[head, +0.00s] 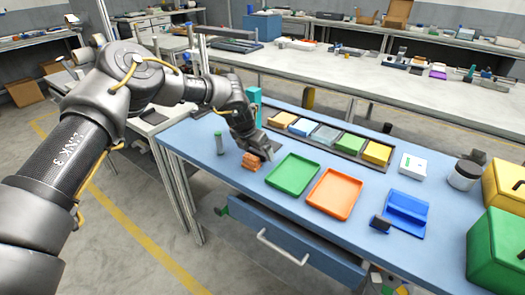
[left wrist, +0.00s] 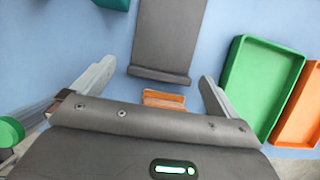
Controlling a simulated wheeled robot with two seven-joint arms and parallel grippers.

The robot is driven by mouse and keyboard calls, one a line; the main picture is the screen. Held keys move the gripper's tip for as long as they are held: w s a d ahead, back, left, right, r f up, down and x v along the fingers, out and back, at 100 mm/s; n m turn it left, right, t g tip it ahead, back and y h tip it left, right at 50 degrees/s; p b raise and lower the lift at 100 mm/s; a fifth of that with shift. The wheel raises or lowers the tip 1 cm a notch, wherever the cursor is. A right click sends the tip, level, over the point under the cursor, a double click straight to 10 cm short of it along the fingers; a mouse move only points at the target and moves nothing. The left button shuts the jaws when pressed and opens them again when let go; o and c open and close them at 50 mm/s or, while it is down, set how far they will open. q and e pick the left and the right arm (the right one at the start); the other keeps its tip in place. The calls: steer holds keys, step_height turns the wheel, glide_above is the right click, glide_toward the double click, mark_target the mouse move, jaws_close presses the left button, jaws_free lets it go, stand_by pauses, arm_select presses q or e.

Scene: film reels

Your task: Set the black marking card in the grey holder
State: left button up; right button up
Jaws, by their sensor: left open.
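My left gripper (head: 262,150) is over the left part of the blue table, open and empty. In the left wrist view its two fingers (left wrist: 158,72) stand wide apart. A flat dark grey piece with a raised lip (left wrist: 168,35) lies on the table ahead of and partly between the fingertips. It may be the grey holder, and my gripper largely hides it in the head view. A small orange ridged block (head: 249,163) sits just in front of it; it also shows in the left wrist view (left wrist: 164,99). I cannot clearly make out the black marking card.
A green tray (head: 292,174) and an orange tray (head: 334,193) lie right of the gripper. A dark rack of coloured blocks (head: 312,146) runs behind. A grey-green cylinder (head: 219,143) stands left. A blue stand (head: 407,207) and a small dark block (head: 380,223) are right.

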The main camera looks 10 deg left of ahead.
arm_select(q)
steer(key=c, duration=1.2)
steer(key=shift+o, duration=0.2)
